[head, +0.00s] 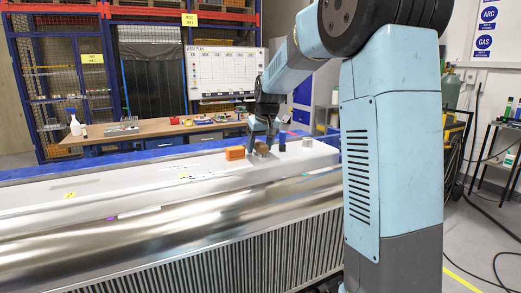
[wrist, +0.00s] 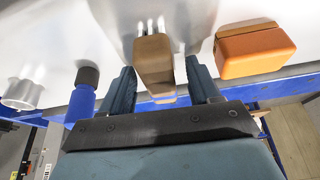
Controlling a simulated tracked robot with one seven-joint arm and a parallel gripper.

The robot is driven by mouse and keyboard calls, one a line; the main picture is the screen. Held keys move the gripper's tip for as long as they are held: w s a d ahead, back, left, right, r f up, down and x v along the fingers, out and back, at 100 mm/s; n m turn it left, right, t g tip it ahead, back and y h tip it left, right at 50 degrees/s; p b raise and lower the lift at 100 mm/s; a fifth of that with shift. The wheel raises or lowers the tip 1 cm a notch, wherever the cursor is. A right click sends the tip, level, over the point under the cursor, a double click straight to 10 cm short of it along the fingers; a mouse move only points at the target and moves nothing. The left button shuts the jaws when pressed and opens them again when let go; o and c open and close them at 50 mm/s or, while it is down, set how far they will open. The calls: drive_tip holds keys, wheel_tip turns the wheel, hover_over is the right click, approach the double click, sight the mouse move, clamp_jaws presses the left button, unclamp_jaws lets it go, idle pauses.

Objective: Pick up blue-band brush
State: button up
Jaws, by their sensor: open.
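My gripper (wrist: 161,66) is open, its two dark fingers on either side of a brown block-like piece (wrist: 153,55), with a gap at each side. The brown piece has several shiny pin-like streaks at its far end; I cannot tell whether it is the brush, and no blue band shows clearly on it. In the head view my gripper (head: 262,133) points down at the brown piece (head: 262,149) on the pale bench top. A blue cylinder with a dark top (wrist: 83,92) stands beside the gripper; it also shows in the head view (head: 282,143).
An orange block (wrist: 250,50) lies close on the other side of the gripper, left of it in the head view (head: 235,153). A silver cylinder (wrist: 22,92) stands beyond the blue one. The long bench top (head: 130,184) is mostly clear to the left.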

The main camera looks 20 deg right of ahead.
sight(258, 141)
drive_tip(key=c, duration=1.1)
drive_tip(key=shift+r, duration=0.15)
drive_tip(key=shift+r, duration=0.35)
wheel_tip(258, 141, up, 3)
drive_tip(key=shift+f, duration=0.15)
drive_tip(key=s+r, duration=0.3)
drive_tip(key=s, duration=0.1)
drive_tip(key=s+a+r, duration=0.1)
drive_tip(key=s+r, duration=0.2)
drive_tip(key=s, duration=0.2)
drive_tip(key=s+r, duration=0.3)
drive_tip(key=s, duration=0.2)
drive_tip(key=shift+a+r, duration=0.2)
drive_tip(key=shift+a, duration=0.1)
